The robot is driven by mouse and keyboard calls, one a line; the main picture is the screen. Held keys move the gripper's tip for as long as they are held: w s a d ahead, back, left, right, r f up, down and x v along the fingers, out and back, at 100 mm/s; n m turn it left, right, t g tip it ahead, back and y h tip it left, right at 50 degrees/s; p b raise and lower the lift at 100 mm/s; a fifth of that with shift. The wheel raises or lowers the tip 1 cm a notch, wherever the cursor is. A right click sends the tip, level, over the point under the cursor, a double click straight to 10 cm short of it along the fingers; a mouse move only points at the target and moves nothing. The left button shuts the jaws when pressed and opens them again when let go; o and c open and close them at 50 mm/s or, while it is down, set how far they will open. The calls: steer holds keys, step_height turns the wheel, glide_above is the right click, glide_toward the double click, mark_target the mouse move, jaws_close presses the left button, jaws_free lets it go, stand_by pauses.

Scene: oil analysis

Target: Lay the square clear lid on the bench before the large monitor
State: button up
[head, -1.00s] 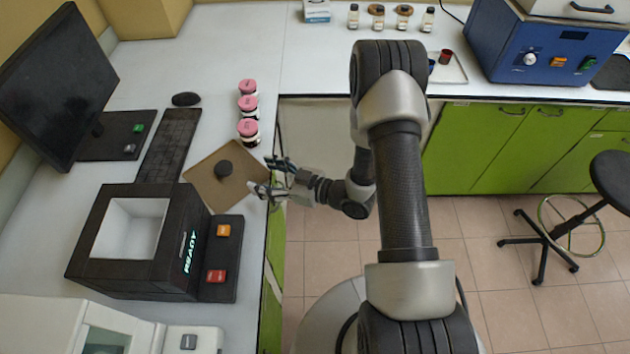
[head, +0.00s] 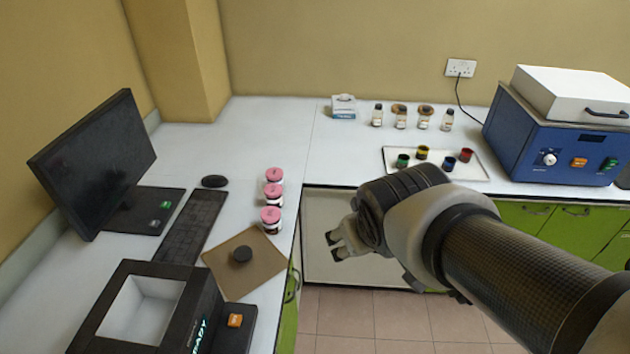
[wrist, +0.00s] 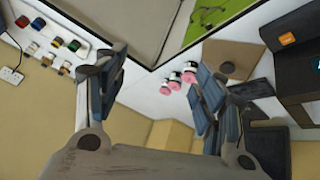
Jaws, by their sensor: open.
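The square clear lid (head: 225,264), tan-tinted with a dark round knob on it, lies flat on the bench at the left, beside the keyboard and just behind the black READY device. In the wrist view it shows at the upper right (wrist: 240,52). The large monitor (head: 95,155) stands at the left of the bench, with the keyboard between it and the lid. My gripper (head: 337,245) is open and empty, to the right of the lid and apart from it, over the floor gap. Its spread fingers show in the wrist view (wrist: 158,75).
The black READY device (head: 125,330) has an uncovered white well. Pink-capped jars (head: 273,196) stand at the bench edge near the lid. A white tray (head: 464,168) with coloured cups, small bottles (head: 400,118) and a blue machine (head: 545,145) are on the back bench.

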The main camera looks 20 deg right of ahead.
steer(key=s+a+m+g+y, duration=0.1)
steer(key=s+a, duration=0.3)
steer(key=s, duration=0.7)
steer(key=shift+s+r+g, duration=0.3)
steer(key=shift+r+g, duration=0.1)
